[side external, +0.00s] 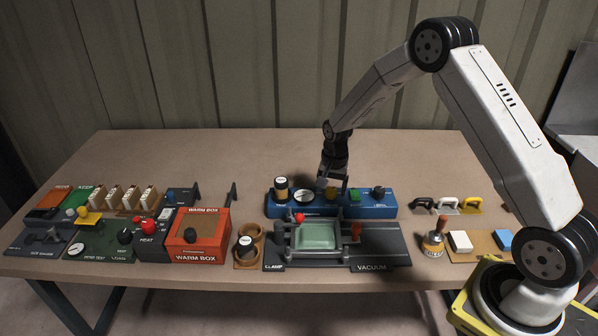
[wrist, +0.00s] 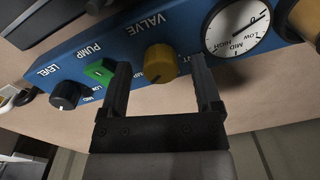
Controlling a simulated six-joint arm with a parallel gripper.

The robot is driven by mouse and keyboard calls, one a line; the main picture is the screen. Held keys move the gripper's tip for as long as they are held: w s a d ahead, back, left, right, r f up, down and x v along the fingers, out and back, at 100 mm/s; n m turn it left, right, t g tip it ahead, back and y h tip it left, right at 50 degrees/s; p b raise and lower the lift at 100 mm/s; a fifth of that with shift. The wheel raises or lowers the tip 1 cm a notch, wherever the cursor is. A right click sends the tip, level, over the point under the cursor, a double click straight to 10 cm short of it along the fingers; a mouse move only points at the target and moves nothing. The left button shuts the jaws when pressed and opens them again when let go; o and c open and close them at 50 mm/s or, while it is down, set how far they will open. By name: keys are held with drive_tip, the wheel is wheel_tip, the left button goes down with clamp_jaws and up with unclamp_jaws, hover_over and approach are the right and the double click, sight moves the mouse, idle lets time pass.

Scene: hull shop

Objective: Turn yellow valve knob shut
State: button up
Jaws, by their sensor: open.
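The yellow valve knob (wrist: 159,64) sits on the blue panel (wrist: 125,40) under the word VALVE in the wrist view. My gripper (wrist: 158,75) is open, with one finger on each side of the knob and a visible gap to each. I cannot tell how deep the fingers reach beside it. In the side view my gripper (side external: 331,182) is over the middle of the blue panel (side external: 375,208), and the knob is mostly hidden there.
On the panel, a round gauge (wrist: 236,27), a green PUMP switch (wrist: 100,71) and a black LEVEL knob (wrist: 66,94) flank the valve. In front stands the vacuum clamp fixture (side external: 388,243). The table behind the panel (side external: 240,160) is clear.

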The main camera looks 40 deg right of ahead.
drive_tip(key=shift+f, duration=0.5)
clamp_jaws()
drive_tip(key=shift+n, duration=0.3)
drive_tip(key=n, duration=1.1)
drive_tip(key=shift+d, duration=0.1)
idle(0.4)
